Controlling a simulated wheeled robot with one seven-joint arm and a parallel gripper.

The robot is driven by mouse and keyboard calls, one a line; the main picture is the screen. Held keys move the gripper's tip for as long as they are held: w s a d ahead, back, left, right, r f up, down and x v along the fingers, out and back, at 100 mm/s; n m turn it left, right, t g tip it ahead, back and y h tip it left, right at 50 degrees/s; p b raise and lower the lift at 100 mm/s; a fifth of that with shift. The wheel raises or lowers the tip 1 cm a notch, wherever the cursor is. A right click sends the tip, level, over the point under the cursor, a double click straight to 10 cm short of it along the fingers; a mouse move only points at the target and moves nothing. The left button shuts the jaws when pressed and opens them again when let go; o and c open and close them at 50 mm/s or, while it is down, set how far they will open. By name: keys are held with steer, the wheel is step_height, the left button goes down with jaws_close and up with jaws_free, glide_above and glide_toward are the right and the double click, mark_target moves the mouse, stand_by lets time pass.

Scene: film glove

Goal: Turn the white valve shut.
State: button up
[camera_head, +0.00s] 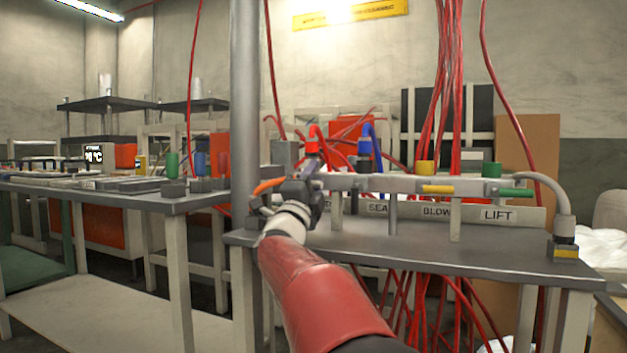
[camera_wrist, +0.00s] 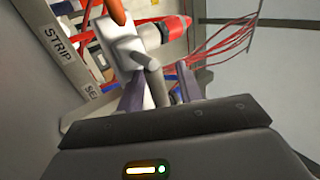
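A pale grey-white bar (camera_wrist: 157,82), apparently the white valve's handle, stands between the two fingers of my gripper (camera_wrist: 160,88) in the wrist view. It is closer to the left finger, with a gap to the right one; contact cannot be told. Behind it are a white block (camera_wrist: 120,46) and a red-tipped fitting (camera_wrist: 174,28). In the head view my gripper (camera_head: 298,190) is at the left end of the grey manifold pipe (camera_head: 395,184), and it hides the valve there. The fingers look apart, on either side of the bar.
Yellow (camera_head: 437,189) and green (camera_head: 517,193) handles sit farther right along the pipe, above the label strip (camera_head: 498,215). A grey post (camera_head: 244,110) stands close left. The bench top (camera_head: 420,248) is mostly clear.

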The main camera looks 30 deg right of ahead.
steer(key=v, duration=0.7)
steer(key=shift+s+a+f, duration=0.15)
steer(key=shift+a+f, duration=0.1)
steer(key=shift+a, duration=0.05)
steer(key=shift+a+n+t+y, duration=0.25)
steer(key=shift+n+t+y, duration=0.05)
steer(key=shift+n, duration=0.2)
steer(key=s+a+f+n+y, duration=0.3)
steer(key=a+f+n+y, duration=0.4)
steer(key=n+y, duration=0.2)
steer(key=s+a+f+n+y, duration=0.3)
steer(key=a+f+n+y, duration=0.4)
steer(key=n, duration=0.3)
steer(key=s+a+f+n+g+y, duration=0.25)
steer(key=s+f+n+g, duration=0.7)
steer(key=s+f, duration=1.25)
step_height(320, 180, up, 15)
steer(key=s+m+g+p, duration=0.1)
steer(key=p, duration=1.2)
steer(key=shift+s+d+r, duration=0.2)
steer(key=shift+s+d, duration=0.05)
steer(key=shift+d, duration=0.2)
